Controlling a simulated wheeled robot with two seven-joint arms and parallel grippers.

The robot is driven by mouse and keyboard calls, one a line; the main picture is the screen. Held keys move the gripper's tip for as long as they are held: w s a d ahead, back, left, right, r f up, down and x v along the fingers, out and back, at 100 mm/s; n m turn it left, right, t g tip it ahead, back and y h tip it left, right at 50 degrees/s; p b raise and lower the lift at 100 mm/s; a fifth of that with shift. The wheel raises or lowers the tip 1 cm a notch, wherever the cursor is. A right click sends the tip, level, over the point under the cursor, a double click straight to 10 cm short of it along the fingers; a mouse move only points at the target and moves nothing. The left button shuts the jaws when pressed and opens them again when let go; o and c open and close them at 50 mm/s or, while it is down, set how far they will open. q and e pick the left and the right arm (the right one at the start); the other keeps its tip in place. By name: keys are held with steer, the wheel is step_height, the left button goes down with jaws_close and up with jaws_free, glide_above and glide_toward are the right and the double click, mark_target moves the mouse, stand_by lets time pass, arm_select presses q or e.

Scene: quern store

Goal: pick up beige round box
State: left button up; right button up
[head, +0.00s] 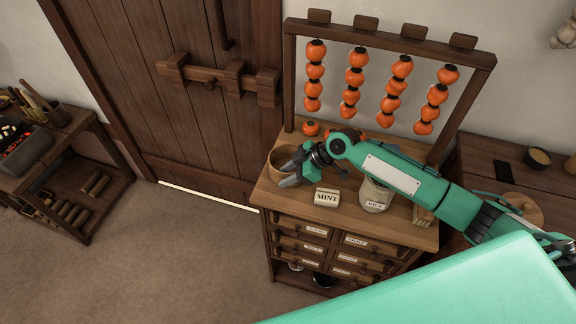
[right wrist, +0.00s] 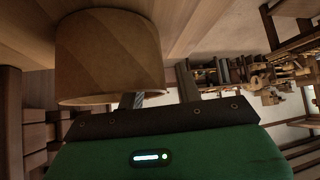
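The beige round box (head: 281,157) stands at the back left of the cabinet top, partly covered by my right gripper in the head view. My right gripper (head: 291,174) is at its front right side. In the right wrist view the box (right wrist: 108,52) fills the upper left, close to the fingers. The two fingers of the right gripper (right wrist: 160,92) stand apart with a gap between them. The box's wall hides the tip of one finger; the other finger is clear of the box on the right. I cannot tell whether they touch it. My left gripper is not in view.
The cabinet top (head: 300,203) also holds a MINT block (head: 327,197), a RICE jar (head: 375,195) and an orange fruit (head: 310,128). A wooden rack (head: 290,75) with strings of orange fruit rises behind. A side table (head: 480,160) stands right; a plank door (head: 150,70) is left.

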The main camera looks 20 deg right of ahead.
steer(key=c, duration=0.7)
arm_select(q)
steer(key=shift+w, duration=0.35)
arm_select(e)
jaws_close()
steer(key=shift+r, duration=0.15)
